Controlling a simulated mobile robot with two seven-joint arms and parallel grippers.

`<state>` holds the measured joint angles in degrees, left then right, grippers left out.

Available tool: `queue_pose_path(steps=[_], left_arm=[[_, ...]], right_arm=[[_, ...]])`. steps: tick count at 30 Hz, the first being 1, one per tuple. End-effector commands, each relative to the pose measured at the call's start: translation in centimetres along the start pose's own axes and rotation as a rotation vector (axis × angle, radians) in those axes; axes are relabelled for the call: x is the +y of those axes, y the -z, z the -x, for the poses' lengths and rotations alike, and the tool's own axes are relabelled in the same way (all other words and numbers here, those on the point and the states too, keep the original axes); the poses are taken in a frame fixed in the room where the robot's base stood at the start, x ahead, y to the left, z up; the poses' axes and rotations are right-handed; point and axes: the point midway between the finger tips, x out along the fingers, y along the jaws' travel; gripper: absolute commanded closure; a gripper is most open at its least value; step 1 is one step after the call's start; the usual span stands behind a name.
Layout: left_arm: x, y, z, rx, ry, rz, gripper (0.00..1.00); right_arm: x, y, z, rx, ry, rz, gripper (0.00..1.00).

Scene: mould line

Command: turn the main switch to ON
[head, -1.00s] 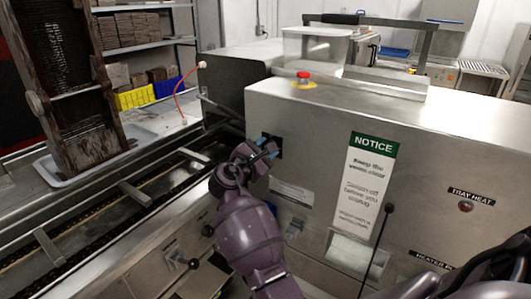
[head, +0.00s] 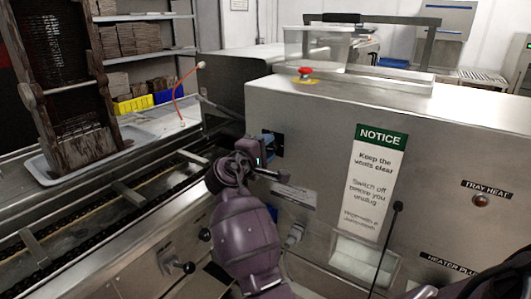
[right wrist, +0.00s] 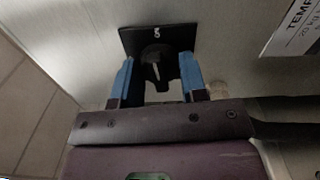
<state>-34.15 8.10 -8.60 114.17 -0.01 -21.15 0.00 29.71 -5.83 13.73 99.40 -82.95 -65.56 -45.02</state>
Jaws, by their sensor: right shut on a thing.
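The main switch is a black knob (right wrist: 155,66) on a square black plate (right wrist: 158,40) on the front of the steel machine. In the right wrist view, a small light mark shows on the plate above the knob. The knob has a pale line on it. In the head view the dark plate (head: 278,146) is partly hidden by my right gripper (head: 268,140). In the right wrist view my right gripper (right wrist: 155,80) has its blue fingers on either side of the knob and is shut on it. My left gripper is not in view.
A red emergency button (head: 305,71) sits on the machine's top edge. A NOTICE sign (head: 377,175) and a thin black-knobbed lever (head: 391,240) are to the right. A conveyor (head: 95,215) runs at left. A clear box (head: 318,45) stands on top.

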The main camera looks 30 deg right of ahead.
Motion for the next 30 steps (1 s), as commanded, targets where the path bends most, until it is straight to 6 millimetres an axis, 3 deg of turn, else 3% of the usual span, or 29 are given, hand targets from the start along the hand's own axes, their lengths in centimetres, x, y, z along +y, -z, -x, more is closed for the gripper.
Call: queue_pose_path(steps=[12,24,25,30], left_arm=[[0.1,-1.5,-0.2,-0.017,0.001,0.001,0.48],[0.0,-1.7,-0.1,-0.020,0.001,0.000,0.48],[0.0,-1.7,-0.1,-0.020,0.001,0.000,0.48],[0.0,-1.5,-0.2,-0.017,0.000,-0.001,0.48]], right_arm=[[0.0,0.0,0.0,-0.001,0.001,-0.115,0.84],[0.0,0.0,0.0,-0.001,0.001,-0.121,0.84],[0.0,0.0,0.0,-0.001,0.001,-0.121,0.58],[0.0,0.0,0.0,-0.001,0.001,-0.120,0.35]])
